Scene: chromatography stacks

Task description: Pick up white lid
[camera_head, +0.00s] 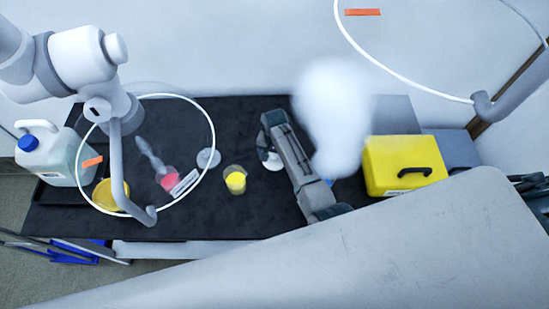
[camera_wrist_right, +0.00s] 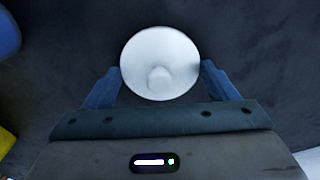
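The white lid (camera_wrist_right: 160,62) is round with a small knob, seen from above in the right wrist view. It lies between the fingers of my right gripper (camera_wrist_right: 161,78), whose tips sit close to its rim on both sides. The fingers look spread, and I cannot tell whether they touch the lid. In the head view my right gripper (camera_head: 268,140) is over the dark table, and a white rounded thing that seems to be the lid (camera_head: 271,160) shows partly beside its fingers. My left arm comes in at upper left, but its gripper does not show clearly.
A yellow box with a black handle (camera_head: 403,165) stands right of my right arm. To the left are a beaker with yellow contents (camera_head: 235,180), a pale disc (camera_head: 208,158), a vessel with pink contents (camera_head: 167,179) and a blue-capped jug (camera_head: 42,158) on the black table (camera_head: 200,222).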

